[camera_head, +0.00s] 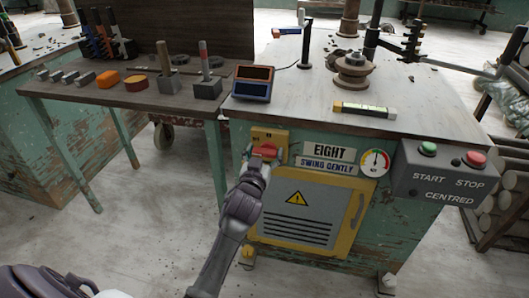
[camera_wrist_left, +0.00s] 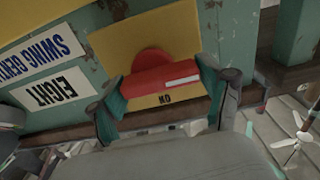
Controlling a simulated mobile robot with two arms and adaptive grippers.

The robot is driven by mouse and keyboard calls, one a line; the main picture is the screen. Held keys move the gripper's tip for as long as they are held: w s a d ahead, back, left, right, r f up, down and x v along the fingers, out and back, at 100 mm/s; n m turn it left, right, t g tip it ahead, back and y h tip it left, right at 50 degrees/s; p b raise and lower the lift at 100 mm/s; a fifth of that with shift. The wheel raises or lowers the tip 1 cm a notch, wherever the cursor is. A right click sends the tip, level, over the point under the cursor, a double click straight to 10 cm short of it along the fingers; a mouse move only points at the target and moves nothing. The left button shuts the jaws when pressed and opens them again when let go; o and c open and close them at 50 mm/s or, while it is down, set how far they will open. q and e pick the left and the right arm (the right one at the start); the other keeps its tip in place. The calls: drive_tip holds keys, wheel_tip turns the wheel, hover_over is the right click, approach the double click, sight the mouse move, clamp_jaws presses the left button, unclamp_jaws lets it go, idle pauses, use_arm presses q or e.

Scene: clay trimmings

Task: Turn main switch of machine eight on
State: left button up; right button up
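The red main switch knob (camera_head: 266,150) sits on a yellow plate (camera_head: 281,137) on the front of machine eight. In the left wrist view the red knob (camera_wrist_left: 160,82) lies nearly level, with a white mark toward its right end. My left gripper (camera_head: 262,163) is at the knob. In the left wrist view its fingers (camera_wrist_left: 163,95) are spread, one at each end of the knob. I cannot tell whether the pads touch it. My right gripper is not in view.
The "EIGHT" sign (camera_head: 328,153) and a gauge (camera_head: 375,162) are right of the switch. A grey box (camera_head: 440,178) carries a green START button (camera_head: 428,148) and a red STOP button (camera_head: 474,159). A yellow-framed vented door (camera_head: 300,212) is below. A side table (camera_head: 130,96) with tools stands left.

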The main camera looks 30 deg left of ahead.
use_arm(q)
drive_tip(key=c, duration=0.5)
drive_tip(key=shift+c, duration=0.2)
